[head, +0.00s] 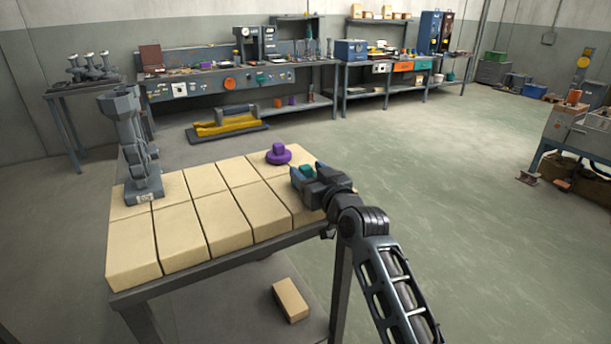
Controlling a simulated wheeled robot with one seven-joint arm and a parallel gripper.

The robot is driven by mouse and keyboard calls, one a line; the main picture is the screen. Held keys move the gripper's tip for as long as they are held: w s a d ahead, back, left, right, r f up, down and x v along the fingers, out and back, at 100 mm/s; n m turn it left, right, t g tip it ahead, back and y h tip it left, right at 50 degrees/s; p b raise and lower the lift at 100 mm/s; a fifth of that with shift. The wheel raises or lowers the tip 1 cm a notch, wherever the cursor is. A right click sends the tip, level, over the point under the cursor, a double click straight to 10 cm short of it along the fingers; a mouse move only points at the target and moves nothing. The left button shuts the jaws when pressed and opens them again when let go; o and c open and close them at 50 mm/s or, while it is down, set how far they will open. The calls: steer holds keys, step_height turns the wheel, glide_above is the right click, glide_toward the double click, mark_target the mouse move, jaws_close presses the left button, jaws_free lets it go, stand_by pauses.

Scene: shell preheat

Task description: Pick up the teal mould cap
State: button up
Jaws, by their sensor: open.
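The teal mould cap (306,171) is at the right end of the brick-topped table, partly hidden by my gripper. My gripper (306,172) is open, with its fingers low around or just above the cap. I cannot tell from this view whether the fingers touch it. The cap's lower part and the far finger are mostly hidden.
A purple cap (278,154) sits close by on the tan bricks (237,202), left of my gripper. A grey metal stand (140,150) rises at the table's left end. A loose brick (291,299) lies on the lower shelf.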

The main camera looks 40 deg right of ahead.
steer(key=shift+w, duration=0.15)
jaws_close()
stand_by(0.5)
